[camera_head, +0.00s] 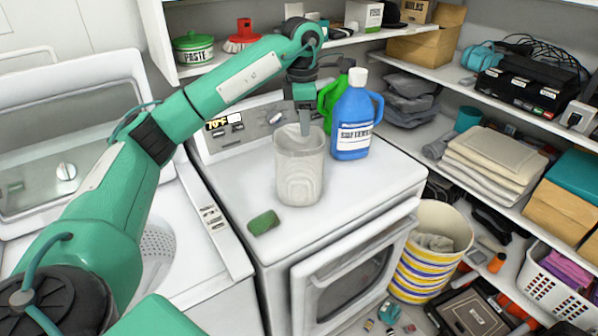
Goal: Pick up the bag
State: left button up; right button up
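My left arm reaches in from the left over a white dryer (345,205). My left gripper (305,122) points down at the top of a pale, streaked, upright cylinder (299,172), which looks like a container or bag and stands on the dryer. The fingertips overlap its rim. The fingers are seen edge-on, so I cannot tell whether they are open, or touching it. Nothing else is clearly a bag; dark grey soft bundles (410,93) on the right-hand shelf may be bags or folded cloth. My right gripper is not in view.
A blue jug (352,125) and a green bottle (325,105) stand close behind the cylinder. A green sponge (263,222) lies at the front left. The open washer (165,240) is left. A striped basket (430,250) and crowded shelves are right.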

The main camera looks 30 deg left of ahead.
aim_at(301, 157)
pick_arm(q)
jog(key=shift+s+a+r, duration=0.15)
jog(key=shift+a+r, duration=0.1)
jog(key=shift+a, duration=0.3)
jog(key=shift+a+f, duration=0.1)
jog(key=shift+f, duration=0.25)
notch_tip(301, 157, down, 8)
jog(key=p, duration=0.2)
jog(key=shift+r+p, duration=0.25)
jog(key=shift+p, duration=0.05)
jog(key=shift+f+p, duration=0.5)
jog(key=f+p, duration=0.2)
jog(key=f, duration=0.1)
jog(key=shift+w+f, duration=0.1)
jog(key=shift+w, duration=0.1)
jog(key=shift+f, duration=0.65)
grip_shut()
